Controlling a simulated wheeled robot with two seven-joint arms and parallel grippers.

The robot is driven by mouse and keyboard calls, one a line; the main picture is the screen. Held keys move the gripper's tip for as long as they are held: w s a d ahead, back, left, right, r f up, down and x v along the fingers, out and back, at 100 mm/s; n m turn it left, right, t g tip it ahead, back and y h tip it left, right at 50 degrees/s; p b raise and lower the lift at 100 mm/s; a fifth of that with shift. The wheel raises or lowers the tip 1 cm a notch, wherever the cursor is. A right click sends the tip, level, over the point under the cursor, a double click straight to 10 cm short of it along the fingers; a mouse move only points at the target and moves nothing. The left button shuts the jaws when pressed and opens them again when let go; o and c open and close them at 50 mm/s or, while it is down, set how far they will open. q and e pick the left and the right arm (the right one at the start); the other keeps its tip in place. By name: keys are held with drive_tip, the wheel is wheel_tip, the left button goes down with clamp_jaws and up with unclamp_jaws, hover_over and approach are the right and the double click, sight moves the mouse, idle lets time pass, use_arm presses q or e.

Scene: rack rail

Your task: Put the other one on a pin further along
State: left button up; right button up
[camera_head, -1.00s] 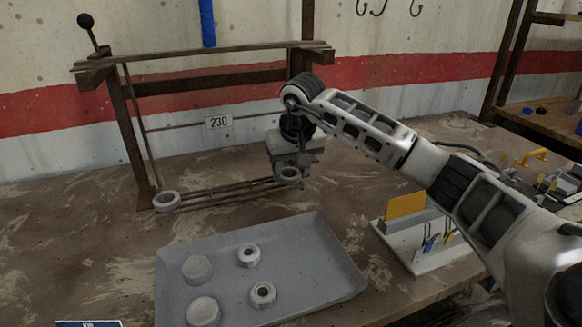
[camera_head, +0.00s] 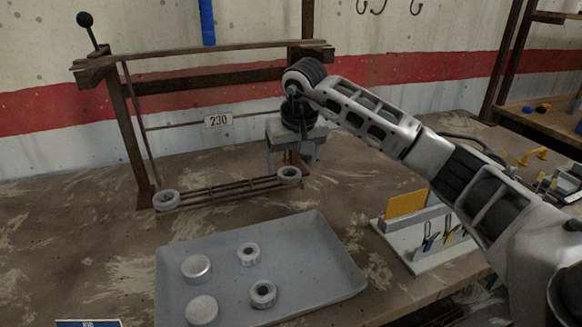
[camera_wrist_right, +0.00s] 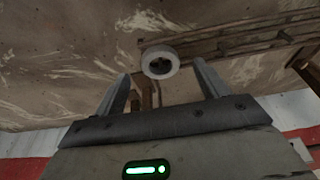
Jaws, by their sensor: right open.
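The rail (camera_head: 228,190) runs low across the front of a brown rack. One grey ring (camera_head: 166,200) sits at its left end and another ring (camera_head: 289,176) at its right end. My right gripper (camera_head: 293,165) is open and empty just behind and above the right-end ring. In the right wrist view, that ring (camera_wrist_right: 160,62) shows just beyond and between the open fingertips (camera_wrist_right: 161,72), apart from both. Two more rings, a rear one (camera_head: 248,254) and a front one (camera_head: 263,294), lie on the grey tray (camera_head: 330,262). My left gripper is not in view.
Two round, solid-topped pieces (camera_head: 196,268) (camera_head: 202,310) also lie on the tray. A "230" label (camera_head: 218,120) hangs on the rack. A white holder with a yellow plate (camera_head: 405,204) stands right of the tray. The table between rail and tray is clear.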

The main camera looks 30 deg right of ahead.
drive_tip(key=v, duration=1.3)
drive_tip(key=shift+r, duration=0.3)
